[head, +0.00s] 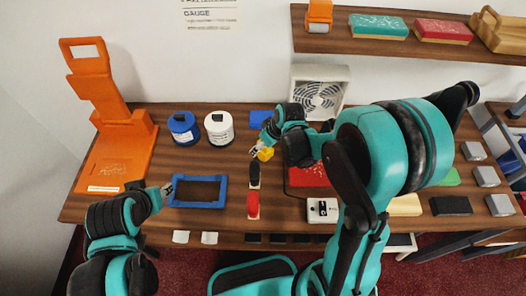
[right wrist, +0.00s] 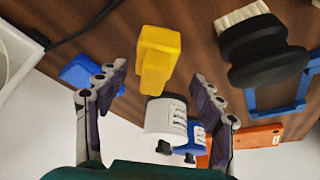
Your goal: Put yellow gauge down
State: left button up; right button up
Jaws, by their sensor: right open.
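The yellow gauge (head: 265,153) is on the brown counter near the middle, partly hidden by my right gripper (head: 270,143) in the head view. In the right wrist view the yellow gauge (right wrist: 160,52) is a blocky piece with a narrower end, lying between and beyond the fingertips. My right gripper (right wrist: 160,75) is open, with a gap between each finger and the gauge. My left gripper (head: 167,188) is at the left edge of the blue frame (head: 222,193); its finger opening is too small to tell.
Blue and white jars (head: 218,128) and an orange stand (head: 115,145) are to the left. A white fan box (head: 320,88) stands behind. A red block (head: 308,177) lies under my right arm.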

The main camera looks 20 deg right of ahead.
jog(key=x, duration=0.1)
jog(key=b+x, duration=0.1)
jog(key=x, duration=0.1)
jog(key=b+x, duration=0.1)
jog(key=x, duration=0.1)
jog(key=shift+w+d+f, duration=0.2)
jog(key=shift+w+d, duration=0.05)
jog(key=shift+w, duration=0.1)
jog(key=shift+c, duration=1)
jog(key=shift+r, duration=0.1)
jog(key=c, duration=1.3)
